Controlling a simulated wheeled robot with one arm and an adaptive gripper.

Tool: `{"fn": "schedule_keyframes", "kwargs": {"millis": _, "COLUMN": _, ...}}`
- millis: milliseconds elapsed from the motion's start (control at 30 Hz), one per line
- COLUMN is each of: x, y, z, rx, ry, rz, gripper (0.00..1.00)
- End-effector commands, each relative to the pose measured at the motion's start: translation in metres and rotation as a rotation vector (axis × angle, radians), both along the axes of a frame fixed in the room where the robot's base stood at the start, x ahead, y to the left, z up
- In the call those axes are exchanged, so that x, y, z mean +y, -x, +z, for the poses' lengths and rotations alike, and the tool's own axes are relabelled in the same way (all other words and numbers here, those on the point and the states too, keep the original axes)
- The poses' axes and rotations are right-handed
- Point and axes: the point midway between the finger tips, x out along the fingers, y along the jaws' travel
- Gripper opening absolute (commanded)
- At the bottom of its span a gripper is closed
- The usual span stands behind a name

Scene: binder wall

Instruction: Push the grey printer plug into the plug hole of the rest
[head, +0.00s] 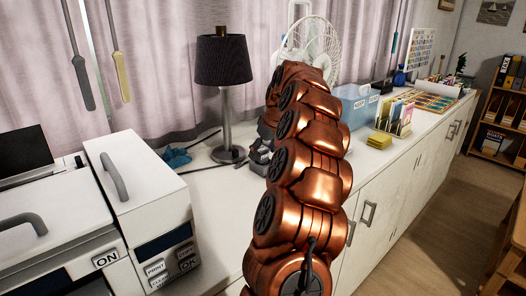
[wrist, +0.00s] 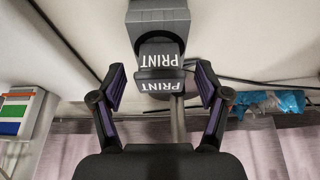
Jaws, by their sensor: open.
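In the wrist view, which looks upside down, the dark grey plug (wrist: 160,52) carries white PRINT labels on two of its faces. It is against or close in front of a lighter grey block, the rest (wrist: 158,22); I cannot tell how far it sits in the hole, which is hidden. My gripper (wrist: 160,70) is open, with a finger on each side of the plug and a gap on both sides. In the head view my arm hides most of this spot; some grey parts (head: 258,157) show at its left edge on the counter.
A black-shaded lamp (head: 224,62) stands just behind, with dark cables and a blue crumpled thing (head: 176,157) near its base. The white printer (head: 140,190) is at left. A blue bin (head: 357,105) and yellow notes (head: 380,139) are at right.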

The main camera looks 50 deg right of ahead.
Motion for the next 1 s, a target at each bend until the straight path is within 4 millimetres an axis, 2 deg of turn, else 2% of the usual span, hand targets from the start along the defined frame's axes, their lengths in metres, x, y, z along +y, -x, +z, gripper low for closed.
{"fn": "schedule_keyframes", "kwargs": {"millis": 167, "x": 0.000, "y": 0.005, "z": 0.013, "rx": -0.002, "ry": 0.002, "rz": -0.001, "gripper": 0.75}}
{"fn": "schedule_keyframes", "kwargs": {"millis": 633, "x": 0.003, "y": 0.035, "z": 0.086, "rx": -0.004, "ry": 0.003, "rz": -0.002, "gripper": 0.75}}
{"fn": "schedule_keyframes", "kwargs": {"millis": 1000, "x": 0.005, "y": 0.045, "z": 0.109, "rx": -0.001, "ry": 0.001, "rz": 0.000, "gripper": 0.75}}
